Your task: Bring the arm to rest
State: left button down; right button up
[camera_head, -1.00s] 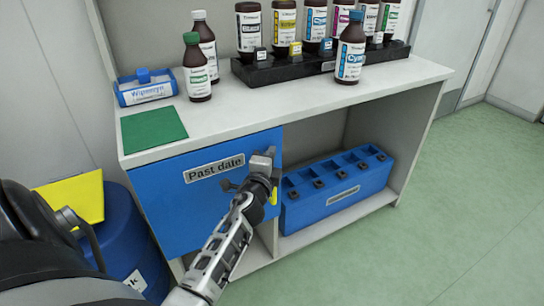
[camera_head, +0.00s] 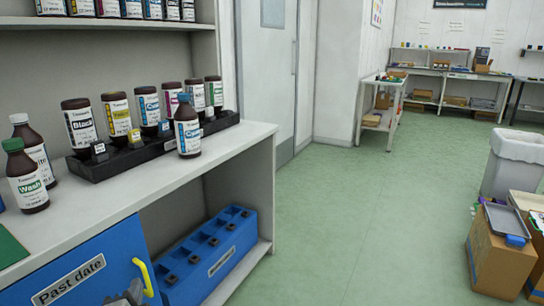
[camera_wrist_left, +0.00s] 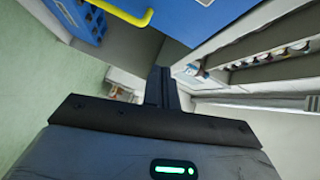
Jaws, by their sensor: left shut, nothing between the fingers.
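My left gripper (camera_head: 128,294) just shows at the bottom edge of the head view, in front of the blue "Past date" front (camera_head: 75,278) and close to its yellow handle (camera_head: 144,277). Most of the arm is out of frame. In the left wrist view the two fingers (camera_wrist_left: 161,85) are together, shut and empty. The yellow handle (camera_wrist_left: 122,14) on the blue front shows beyond them, apart from the fingers. My right gripper is not in view.
A bench (camera_head: 230,140) carries brown bottles in a black rack (camera_head: 120,160), with a cyan-labelled bottle (camera_head: 188,130) in front. A blue slotted box (camera_head: 215,255) sits on the shelf below. Cardboard boxes (camera_head: 497,255) and a bin (camera_head: 515,165) stand at right. The green floor between is clear.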

pick_arm(q)
jog(key=s+d+f+n+g+h, duration=0.3)
jog(key=s+d+n+h, duration=0.2)
jog(key=s+d, duration=0.45)
jog(key=s+d+f+n+g+h, duration=0.3)
jog(key=s+d+n+h, duration=0.15)
jog(key=s+d, duration=0.55)
notch_tip(320, 180, up, 10)
jog(key=a+p, duration=0.1)
jog(key=p, duration=1.2)
jog(key=shift+w+a, duration=0.35)
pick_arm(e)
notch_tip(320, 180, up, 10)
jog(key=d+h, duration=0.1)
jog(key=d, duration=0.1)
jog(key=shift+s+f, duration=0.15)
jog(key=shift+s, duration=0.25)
pick_arm(q)
jog(key=shift+f+y, duration=0.15)
jog(key=shift+y, duration=0.1)
